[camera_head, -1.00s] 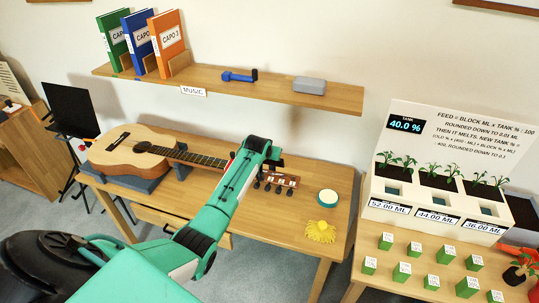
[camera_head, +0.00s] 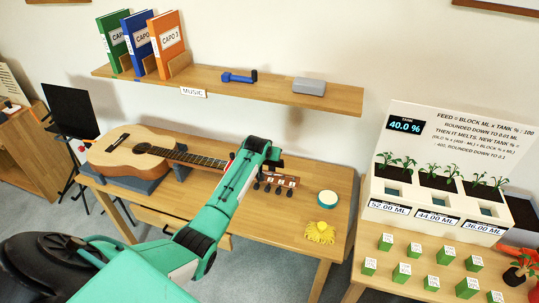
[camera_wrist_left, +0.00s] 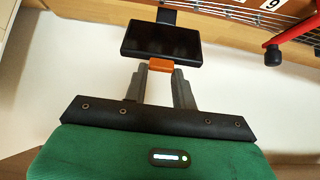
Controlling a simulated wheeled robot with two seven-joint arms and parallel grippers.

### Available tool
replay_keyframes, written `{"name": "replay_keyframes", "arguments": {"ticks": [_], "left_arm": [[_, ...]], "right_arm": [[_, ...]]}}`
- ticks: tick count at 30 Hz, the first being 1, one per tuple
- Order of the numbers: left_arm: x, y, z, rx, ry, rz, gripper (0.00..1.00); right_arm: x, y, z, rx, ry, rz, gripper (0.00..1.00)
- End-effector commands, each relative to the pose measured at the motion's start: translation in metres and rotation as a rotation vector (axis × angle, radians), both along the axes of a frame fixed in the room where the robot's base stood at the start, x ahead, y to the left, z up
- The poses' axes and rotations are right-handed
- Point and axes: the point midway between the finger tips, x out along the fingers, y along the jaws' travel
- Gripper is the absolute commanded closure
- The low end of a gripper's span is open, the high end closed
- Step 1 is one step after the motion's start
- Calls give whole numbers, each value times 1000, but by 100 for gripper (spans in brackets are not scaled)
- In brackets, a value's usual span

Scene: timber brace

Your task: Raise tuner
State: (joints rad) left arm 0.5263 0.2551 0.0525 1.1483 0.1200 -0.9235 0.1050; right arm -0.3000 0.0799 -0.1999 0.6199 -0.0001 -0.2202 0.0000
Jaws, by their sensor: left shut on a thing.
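The tuner (camera_wrist_left: 160,40), a dark flat rectangular screen with an orange tab below it, shows in the left wrist view. My left gripper (camera_wrist_left: 160,72) is shut on the tuner's orange tab, with one grey finger on each side. A dark piece joins the tuner's far edge near the guitar strings (camera_wrist_left: 230,14). I cannot tell whether it touches the guitar. In the head view my left arm reaches over the guitar (camera_head: 135,153) near its headstock (camera_head: 283,180); the arm hides the gripper and tuner there. My right gripper is not in view.
A red and black tool (camera_wrist_left: 275,50) is close at the right in the wrist view. A wall shelf (camera_head: 225,88) with binders (camera_head: 165,45), a blue object (camera_head: 238,76) and a grey block (camera_head: 309,86) is above the table. A round tin (camera_head: 327,199) and yellow cloth (camera_head: 320,232) lie right.

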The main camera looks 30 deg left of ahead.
Motion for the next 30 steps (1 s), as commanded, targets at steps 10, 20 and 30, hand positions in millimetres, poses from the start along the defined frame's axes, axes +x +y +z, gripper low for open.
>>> {"name": "replay_keyframes", "arguments": {"ticks": [10, 20, 30], "left_arm": [[3, 1, 7, 2, -15, 0, 100], [3, 1, 6, 2, -14, 0, 100], [1, 0, 2, 1, -5, 0, 51]], "right_arm": [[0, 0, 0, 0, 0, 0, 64], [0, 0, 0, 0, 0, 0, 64], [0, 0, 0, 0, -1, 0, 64]]}}
